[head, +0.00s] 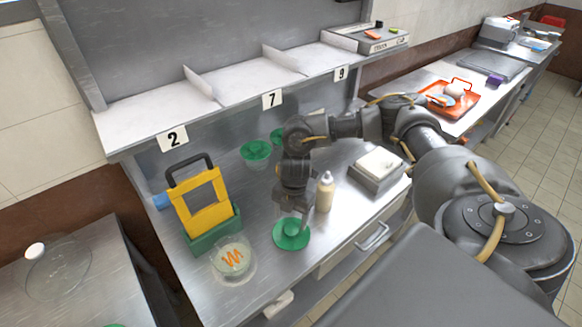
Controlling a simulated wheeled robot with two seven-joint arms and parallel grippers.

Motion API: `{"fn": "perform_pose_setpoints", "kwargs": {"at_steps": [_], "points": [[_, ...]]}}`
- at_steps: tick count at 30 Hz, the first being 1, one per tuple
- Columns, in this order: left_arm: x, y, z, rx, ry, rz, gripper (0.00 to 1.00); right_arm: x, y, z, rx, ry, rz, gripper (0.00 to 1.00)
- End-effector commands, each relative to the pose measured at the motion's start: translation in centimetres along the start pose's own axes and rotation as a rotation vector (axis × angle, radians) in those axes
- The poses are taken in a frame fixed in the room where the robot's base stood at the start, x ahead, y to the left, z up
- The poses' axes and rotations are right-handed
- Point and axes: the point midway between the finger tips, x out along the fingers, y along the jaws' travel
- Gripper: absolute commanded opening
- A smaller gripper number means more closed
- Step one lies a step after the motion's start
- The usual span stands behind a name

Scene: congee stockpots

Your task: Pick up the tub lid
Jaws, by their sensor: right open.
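A round green tub lid (290,236) lies flat on the steel counter. My right gripper (291,215) points down right above it with open jaws. The fingertips overlap the lid's middle in the picture, so I cannot tell whether they touch it. A clear round tub (232,260) with orange strips in it stands uncovered to the left of the lid. My left gripper is not in view.
A yellow frame (184,217) with a dark handle stands in a green base behind the tub. A cream bottle (325,193) is close right of my gripper. Green-topped tubs (256,150) stand behind, under a numbered shelf (150,118). A scale (378,168) sits right.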

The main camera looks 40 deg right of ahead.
Motion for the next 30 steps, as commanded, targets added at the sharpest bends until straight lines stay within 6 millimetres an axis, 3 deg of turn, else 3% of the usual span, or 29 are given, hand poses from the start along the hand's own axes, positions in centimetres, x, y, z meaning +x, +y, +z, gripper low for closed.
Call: {"fn": "perform_pose_setpoints", "kwargs": {"at_steps": [5,9,18,28,30], "points": [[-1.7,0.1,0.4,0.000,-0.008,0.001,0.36,2.3,-0.4,0.1,0.000,0.000,-0.006,0.66],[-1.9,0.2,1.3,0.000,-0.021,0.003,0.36,4.2,-0.3,0.2,0.000,-0.001,-0.004,0.66],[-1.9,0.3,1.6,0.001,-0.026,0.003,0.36,4.8,-0.3,0.2,-0.001,0.000,-0.001,0.66],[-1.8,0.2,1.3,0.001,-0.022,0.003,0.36,4.8,-0.3,0.2,0.000,0.000,-0.001,0.24],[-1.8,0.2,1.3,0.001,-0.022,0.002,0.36,4.8,-0.3,0.2,0.000,0.000,-0.001,0.21]]}}
